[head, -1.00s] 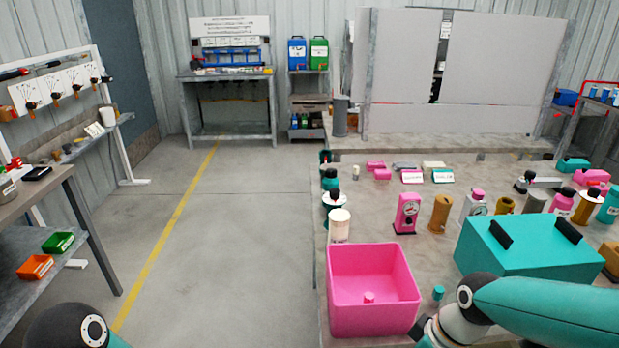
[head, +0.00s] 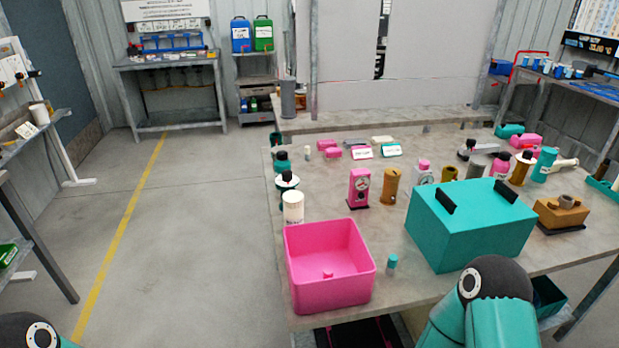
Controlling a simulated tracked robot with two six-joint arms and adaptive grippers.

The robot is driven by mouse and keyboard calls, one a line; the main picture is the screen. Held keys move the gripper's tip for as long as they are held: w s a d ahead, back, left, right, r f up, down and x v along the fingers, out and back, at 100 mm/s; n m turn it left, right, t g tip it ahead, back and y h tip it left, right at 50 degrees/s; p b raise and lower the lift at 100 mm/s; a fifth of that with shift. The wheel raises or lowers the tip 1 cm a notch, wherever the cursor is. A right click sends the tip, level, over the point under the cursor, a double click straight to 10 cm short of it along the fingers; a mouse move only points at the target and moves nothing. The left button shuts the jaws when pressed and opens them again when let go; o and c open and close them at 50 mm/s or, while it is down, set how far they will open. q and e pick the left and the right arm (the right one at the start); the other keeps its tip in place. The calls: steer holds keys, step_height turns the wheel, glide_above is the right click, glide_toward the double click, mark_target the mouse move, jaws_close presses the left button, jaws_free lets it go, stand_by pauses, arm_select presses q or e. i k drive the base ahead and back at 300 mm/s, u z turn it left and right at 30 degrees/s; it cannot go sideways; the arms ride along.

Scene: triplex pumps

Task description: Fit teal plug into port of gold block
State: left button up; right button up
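A small teal plug (head: 391,263) with a paler lower part stands upright on the table, between the pink bin and the large teal box. A gold block (head: 553,217) sits on a dark base at the right side of the table, beyond the teal box. A round, collar-like port (head: 566,201) shows on its top, with nothing visibly in it. My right arm shows at the bottom right, but its gripper is out of frame. Only a bit of my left arm shows at the bottom left corner, and its gripper is out of frame.
An open pink bin (head: 330,290) holds a small pink piece (head: 327,274). A large teal box (head: 470,228) with two black handles stands between the plug and the gold block. Bottles, gauges and gold cylinders (head: 393,186) crowd behind. The table's front edge is near the plug.

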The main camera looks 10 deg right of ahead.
mark_target(564, 214)
steer(key=u, duration=1.25)
steer(key=i, duration=0.1)
steer(key=z, duration=3)
steer(key=k, duration=0.8)
steer(key=z, duration=0.15)
steer(key=i, duration=0.8)
steer(key=u, duration=0.15)
